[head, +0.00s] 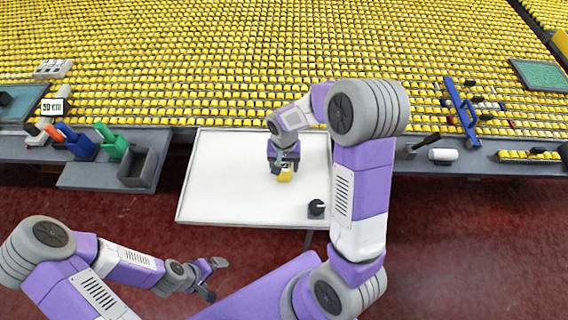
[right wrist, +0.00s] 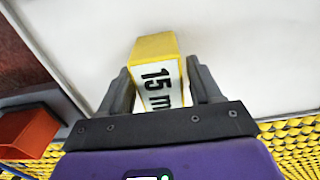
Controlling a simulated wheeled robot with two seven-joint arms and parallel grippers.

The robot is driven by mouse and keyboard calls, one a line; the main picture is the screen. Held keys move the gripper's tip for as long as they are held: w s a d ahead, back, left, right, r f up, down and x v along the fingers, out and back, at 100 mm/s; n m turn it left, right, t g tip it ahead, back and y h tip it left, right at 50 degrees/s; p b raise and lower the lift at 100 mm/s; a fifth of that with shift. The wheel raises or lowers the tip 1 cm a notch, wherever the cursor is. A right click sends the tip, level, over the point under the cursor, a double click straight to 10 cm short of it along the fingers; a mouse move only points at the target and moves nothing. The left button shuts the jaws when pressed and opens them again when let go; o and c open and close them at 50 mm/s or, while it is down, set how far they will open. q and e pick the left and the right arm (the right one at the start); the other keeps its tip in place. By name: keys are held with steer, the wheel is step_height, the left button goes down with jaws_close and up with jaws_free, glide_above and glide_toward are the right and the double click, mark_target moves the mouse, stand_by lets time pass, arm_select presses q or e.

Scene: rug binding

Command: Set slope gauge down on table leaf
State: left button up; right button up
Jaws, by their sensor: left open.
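The slope gauge appears to be the yellow block (head: 285,174) with a white face; its "15 m" print shows in the right wrist view (right wrist: 157,78). My right gripper (head: 283,160) is over the white table leaf (head: 225,185), with its fingers on both sides of the gauge (right wrist: 160,90). The fingers look shut on it. The gauge is at or just above the leaf; I cannot tell if it touches. My left gripper (head: 213,278) is open and empty, low in front of the leaf.
A black knob-like object (head: 316,208) sits at the leaf's front right corner. A grey bin (head: 138,167) and green (head: 113,145) and blue (head: 80,146) holders stand left. A blue tool (head: 461,108) lies right. The leaf's left half is clear.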

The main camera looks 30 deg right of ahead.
mark_target(284, 163)
steer(key=shift+o, duration=0.9)
steer(key=shift+r, duration=0.2)
step_height(284, 163, up, 12)
steer(key=p, duration=0.3)
